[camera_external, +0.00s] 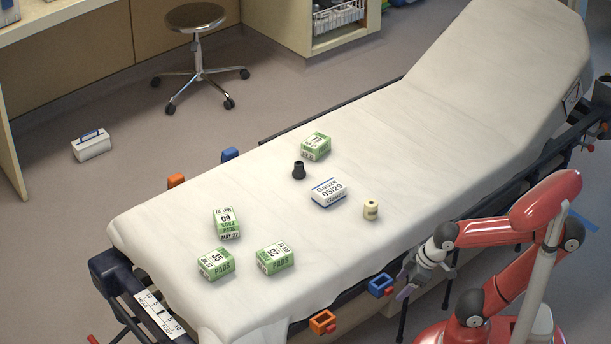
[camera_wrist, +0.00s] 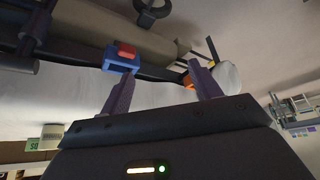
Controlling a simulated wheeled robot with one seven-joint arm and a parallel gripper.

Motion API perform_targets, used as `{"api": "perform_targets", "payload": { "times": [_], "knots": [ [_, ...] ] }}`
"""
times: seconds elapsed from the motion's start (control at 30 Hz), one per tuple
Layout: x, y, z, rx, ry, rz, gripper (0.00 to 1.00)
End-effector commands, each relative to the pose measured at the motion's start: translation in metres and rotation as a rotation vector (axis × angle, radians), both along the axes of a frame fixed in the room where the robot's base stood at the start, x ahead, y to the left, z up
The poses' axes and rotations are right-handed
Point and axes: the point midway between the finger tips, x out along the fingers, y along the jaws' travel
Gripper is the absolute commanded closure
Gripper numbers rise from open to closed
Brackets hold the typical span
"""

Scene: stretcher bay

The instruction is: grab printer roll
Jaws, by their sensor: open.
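A small cream roll (camera_external: 371,210), which looks like the printer roll, stands on the white-sheeted stretcher (camera_external: 440,110) near its right long edge. It has a small dark mark on its side.
A gauze box (camera_external: 328,192), a black cup-like piece (camera_external: 299,169) and several green pad boxes (camera_external: 275,258) lie on the sheet. A blue bracket (camera_external: 381,285) and an orange bracket (camera_external: 322,321) stick out from the near rail. The sheet around the roll is mostly clear.

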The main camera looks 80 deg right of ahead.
Motion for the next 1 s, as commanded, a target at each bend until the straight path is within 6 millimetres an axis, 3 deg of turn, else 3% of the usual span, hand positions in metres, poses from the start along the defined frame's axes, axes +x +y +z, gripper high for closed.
{"api": "perform_targets", "payload": {
  "times": [0.07,0.17,0.33,0.4,0.53,0.6,0.7,1.0],
  "knots": [
    [0.009,-0.009,0.01,0.016,0.002,-0.011,0.37],
    [0.031,-0.039,0.035,0.052,0.012,-0.046,0.37],
    [0.069,-0.138,0.08,0.08,0.042,-0.161,0.37],
    [0.075,-0.18,0.092,0.069,0.059,-0.214,0.37],
    [0.075,-0.237,0.109,0.036,0.085,-0.287,0.37],
    [0.073,-0.254,0.115,0.021,0.093,-0.311,0.37],
    [0.072,-0.264,0.114,0.013,0.1,-0.324,0.37],
    [0.086,-0.267,0.083,0.014,0.101,-0.322,0.37]
  ]
}}
